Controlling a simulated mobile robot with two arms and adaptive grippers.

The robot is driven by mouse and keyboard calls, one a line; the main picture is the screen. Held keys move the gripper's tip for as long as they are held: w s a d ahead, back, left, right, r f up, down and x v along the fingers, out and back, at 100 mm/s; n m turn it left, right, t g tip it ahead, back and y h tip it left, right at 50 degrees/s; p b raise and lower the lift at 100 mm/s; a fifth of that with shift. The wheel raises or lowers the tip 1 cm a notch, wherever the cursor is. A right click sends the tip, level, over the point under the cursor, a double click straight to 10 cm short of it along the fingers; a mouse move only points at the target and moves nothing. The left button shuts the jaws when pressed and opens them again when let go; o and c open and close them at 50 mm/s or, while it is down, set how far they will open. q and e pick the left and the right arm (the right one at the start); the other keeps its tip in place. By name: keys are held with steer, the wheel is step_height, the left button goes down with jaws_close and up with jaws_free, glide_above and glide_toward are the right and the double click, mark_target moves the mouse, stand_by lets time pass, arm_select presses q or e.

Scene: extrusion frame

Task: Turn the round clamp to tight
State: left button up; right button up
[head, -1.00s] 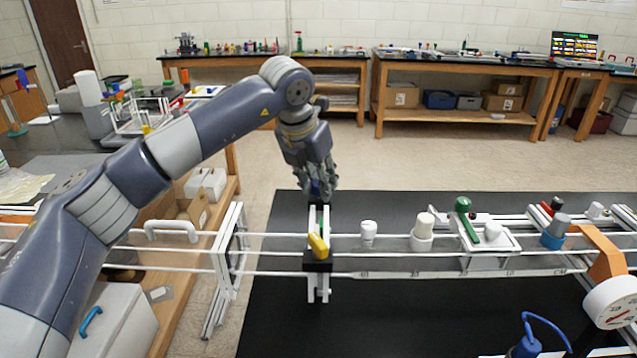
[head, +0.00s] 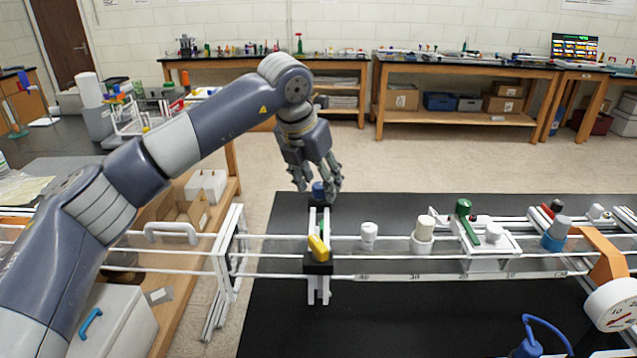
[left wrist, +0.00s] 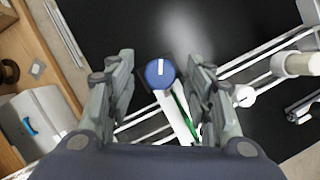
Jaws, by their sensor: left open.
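The round clamp is a blue knob (head: 319,190) with a white line on its top, at the far end of a black-and-white carriage (head: 318,256) on the rails. In the left wrist view the blue knob (left wrist: 160,73) lies between and just beyond the fingertips, with its white line pointing nearly straight up and down. My left gripper (head: 318,186) is above the knob with its fingers spread, and nothing is held. In the left wrist view my left gripper (left wrist: 163,72) shows both fingers apart, one on each side of the knob. My right gripper is out of view.
A yellow lever (head: 318,248) sits on the near side of the carriage. White posts (head: 369,234) and a green-handled part (head: 463,208) stand along the rails to the right. A white end frame (head: 229,255) stands to the left. The black tabletop (head: 400,310) in front is mostly clear.

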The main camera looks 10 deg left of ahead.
arm_select(q)
steer(key=v, duration=1.1)
steer(key=shift+r, duration=0.15)
steer(key=shift+s, duration=0.1)
